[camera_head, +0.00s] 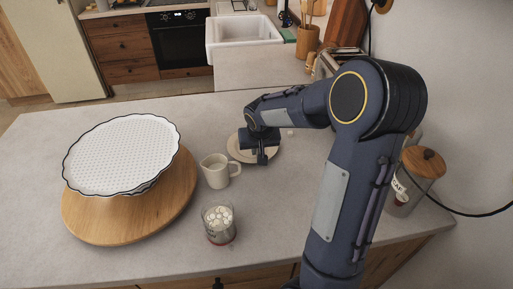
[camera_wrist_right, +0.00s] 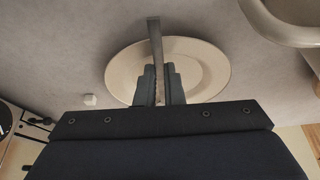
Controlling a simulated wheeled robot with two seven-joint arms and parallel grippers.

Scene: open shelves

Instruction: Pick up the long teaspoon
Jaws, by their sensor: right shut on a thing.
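My right gripper (camera_head: 262,156) is over a small cream plate (camera_head: 235,148) on the counter. In the right wrist view, the gripper's fingers (camera_wrist_right: 160,85) are shut on the long teaspoon (camera_wrist_right: 154,35), a narrow metal strip standing out beyond the fingertips. It reaches past the rim of the plate (camera_wrist_right: 210,68). Part of the teaspoon is hidden between the fingers, and I cannot tell whether it touches the plate. In the head view the teaspoon is too small to make out. My left gripper is not in view.
A cream jug (camera_head: 216,171) stands just left of the plate. A glass with white pieces (camera_head: 219,224) is nearer the front. A round wooden board (camera_head: 120,225) bears a white wavy-edged tray (camera_head: 122,150). A lidded jar (camera_head: 414,183) stands at the right.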

